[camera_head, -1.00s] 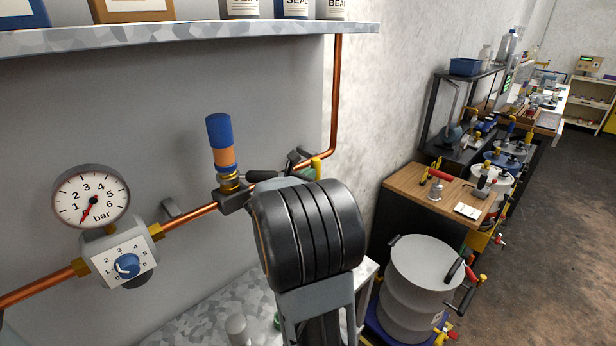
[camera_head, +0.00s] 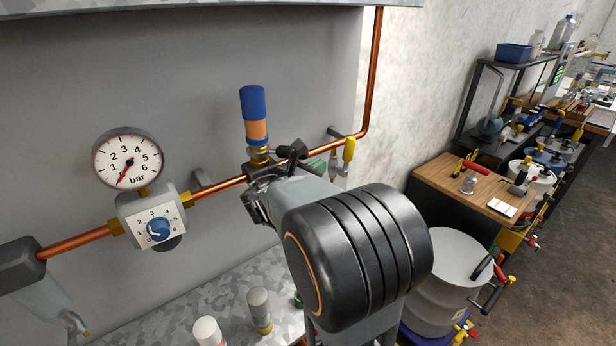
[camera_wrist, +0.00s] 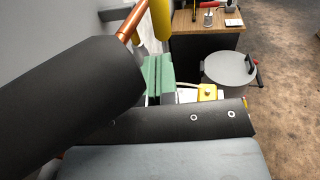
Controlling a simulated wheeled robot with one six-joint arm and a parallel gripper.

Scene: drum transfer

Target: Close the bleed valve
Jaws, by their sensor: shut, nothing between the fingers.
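The copper pipe (camera_head: 225,186) runs along the grey wall panel and turns up at the right. Near the bend, a small valve with a yellow lever (camera_head: 348,150) hangs from it; the lever points down. The lever also shows at the top of the wrist view (camera_wrist: 165,15). My gripper (camera_head: 318,165) lies just left of this lever, partly hidden by a black part. Its green finger pads show together in the wrist view (camera_wrist: 158,75), shut and empty, below the lever. Whether they touch it I cannot tell.
A blue-capped relief fitting (camera_head: 253,115) stands on the pipe. A pressure gauge (camera_head: 128,158) and a dial regulator (camera_head: 155,222) are to its left. A grey drum (camera_head: 445,265) and a wooden-topped bench (camera_head: 455,185) stand at the right. Floor beyond is open.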

